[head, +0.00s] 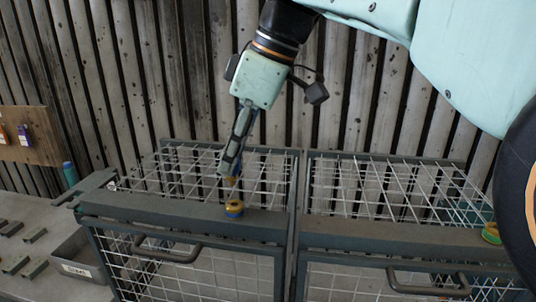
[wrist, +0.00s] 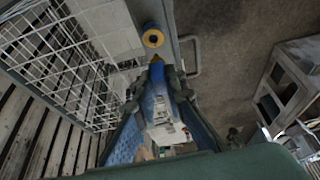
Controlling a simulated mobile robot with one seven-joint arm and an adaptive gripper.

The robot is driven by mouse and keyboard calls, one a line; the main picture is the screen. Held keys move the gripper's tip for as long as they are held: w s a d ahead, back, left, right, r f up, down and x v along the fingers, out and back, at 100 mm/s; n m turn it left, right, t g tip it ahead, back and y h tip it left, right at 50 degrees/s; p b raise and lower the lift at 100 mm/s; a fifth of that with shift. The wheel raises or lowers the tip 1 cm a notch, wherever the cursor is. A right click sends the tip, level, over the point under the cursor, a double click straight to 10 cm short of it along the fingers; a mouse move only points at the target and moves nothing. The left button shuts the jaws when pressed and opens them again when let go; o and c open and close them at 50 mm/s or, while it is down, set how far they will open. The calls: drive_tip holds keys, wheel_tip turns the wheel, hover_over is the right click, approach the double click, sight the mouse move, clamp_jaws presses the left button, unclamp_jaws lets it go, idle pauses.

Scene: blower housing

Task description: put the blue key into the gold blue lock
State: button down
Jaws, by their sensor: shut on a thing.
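My gripper (head: 232,163) is shut on the blue key and points down above the left cage. The blue key (wrist: 158,98) sits between the fingers in the wrist view, with its yellow tip (wrist: 156,59) beyond them. In the head view the fingers mostly hide the key. The gold blue lock (head: 234,208) is a short gold cylinder with a blue band on the front top rail of the left cage. It also shows in the wrist view (wrist: 153,38), just ahead of the key's tip. A small gap shows between tip and lock.
A second lock, gold and green (head: 491,233), sits on the right cage's rail. Both wire cages (head: 190,246) have handles on their fronts. A grey bench (head: 20,250) with small metal pieces and a labelled bin (head: 82,262) is at the left. A slatted wall stands behind.

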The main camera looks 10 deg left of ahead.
sight(233, 184)
drive_tip(key=shift+f+b, duration=2.25)
drive_tip(key=shift+f, duration=0.5)
drive_tip(key=c, duration=1.9)
unclamp_jaws()
